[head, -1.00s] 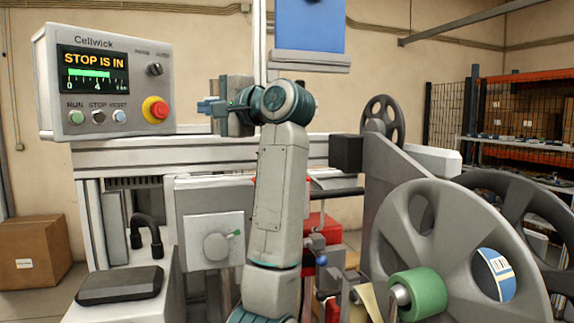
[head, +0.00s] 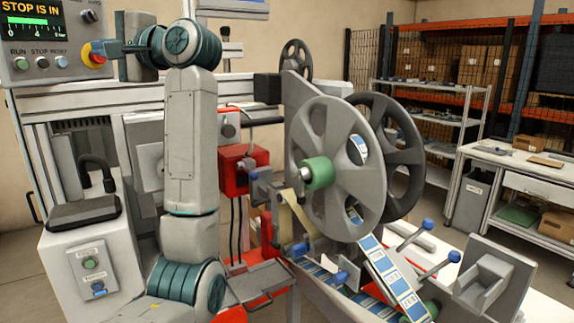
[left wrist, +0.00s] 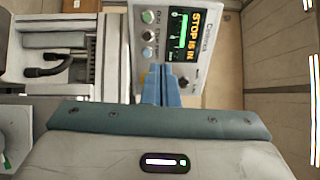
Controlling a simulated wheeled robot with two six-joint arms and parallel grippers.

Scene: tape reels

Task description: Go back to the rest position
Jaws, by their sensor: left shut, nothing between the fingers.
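My left gripper (head: 103,49) is at the upper left in the head view, with its arm rising in front of the machine. Its blue fingers are shut with nothing between them, and they also show in the left wrist view (left wrist: 161,85). In the head view the fingers overlap the area beside the red and yellow stop button (head: 94,54). The control panel (head: 40,45) reads "STOP IS IN"; it also shows in the left wrist view (left wrist: 177,45), beyond the fingertips. I cannot tell whether the fingertips touch the panel. My right gripper is not in view.
A large grey reel (head: 338,185) with a green hub stands right of my arm. A label strip (head: 390,280) runs below it. A red box (head: 243,168) sits behind my arm. A grey bin (head: 472,203) and shelving (head: 430,115) stand at the right, with some open floor before them.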

